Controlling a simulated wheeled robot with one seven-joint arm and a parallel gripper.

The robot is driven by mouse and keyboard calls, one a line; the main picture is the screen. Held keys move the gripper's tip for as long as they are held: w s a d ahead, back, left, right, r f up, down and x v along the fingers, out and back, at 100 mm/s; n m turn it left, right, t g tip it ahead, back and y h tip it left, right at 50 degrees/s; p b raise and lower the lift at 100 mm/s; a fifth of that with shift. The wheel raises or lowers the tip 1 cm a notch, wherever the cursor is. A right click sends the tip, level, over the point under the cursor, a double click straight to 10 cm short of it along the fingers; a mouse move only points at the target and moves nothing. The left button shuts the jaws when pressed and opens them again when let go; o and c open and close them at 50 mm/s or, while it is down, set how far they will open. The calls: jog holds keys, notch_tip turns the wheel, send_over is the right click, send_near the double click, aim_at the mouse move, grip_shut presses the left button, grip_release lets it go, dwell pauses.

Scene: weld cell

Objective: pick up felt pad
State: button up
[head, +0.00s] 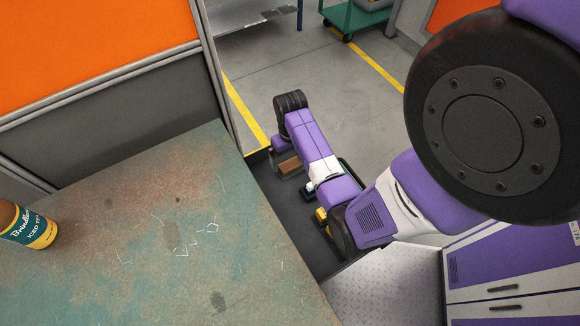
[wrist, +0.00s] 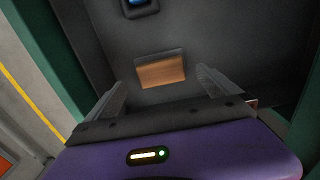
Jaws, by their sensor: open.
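A brown block with a thin grey edge (wrist: 162,73), which looks like the felt pad, lies on a dark grey surface in the wrist view. A brown block, likely the same one, shows in the head view (head: 290,166) beside the end of my arm. My gripper (wrist: 160,79) is open and empty. Its two fingers point toward the block, which appears between and just beyond their tips. I cannot tell how far the tips are from it. In the head view the fingers are too small to make out clearly.
The dark surface (head: 285,213) has green edges, seen at both sides in the wrist view (wrist: 72,62). A blue and black item (wrist: 140,5) lies beyond the block. A yellow item (head: 321,214) sits near my arm.

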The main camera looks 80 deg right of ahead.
aim_at(290, 165)
jog(key=shift+f, duration=2.25)
jog(key=c, duration=1.5)
notch_tip(290, 165, up, 20)
jog(key=p, duration=0.2)
jog(key=shift+p, duration=0.3)
